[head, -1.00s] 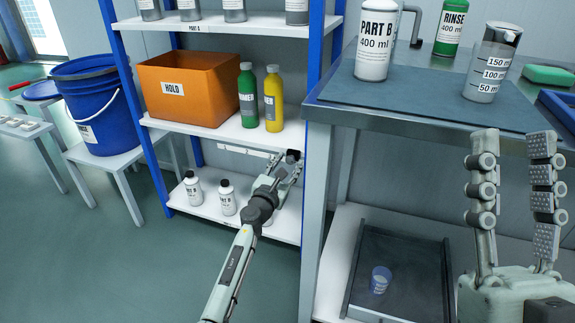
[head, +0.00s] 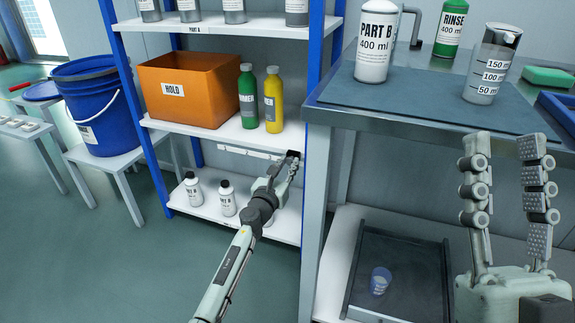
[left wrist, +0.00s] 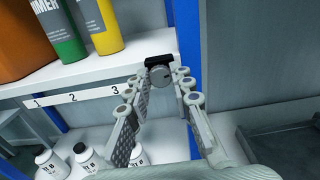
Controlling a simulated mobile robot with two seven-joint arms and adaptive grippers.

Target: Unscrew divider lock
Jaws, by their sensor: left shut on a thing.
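The divider lock is a round grey knob (left wrist: 160,76) on a black block (left wrist: 158,61), at the front edge of the middle shelf beside the right blue post. In the head view the black block (head: 293,154) shows just past my left fingertips. My left gripper (head: 287,165) is shut on the knob; in the left wrist view its fingers (left wrist: 160,88) lie on either side of it. The fingers hide part of the contact. My right gripper (head: 507,150) is open and empty, pointing up in front of the bench.
A green bottle (head: 248,95) and a yellow bottle (head: 273,100) stand on the shelf beside an orange box (head: 190,88). White bottles (head: 227,197) stand below. A bench (head: 425,98) stands right of the rack. A numbered strip (left wrist: 85,94) runs along the shelf edge.

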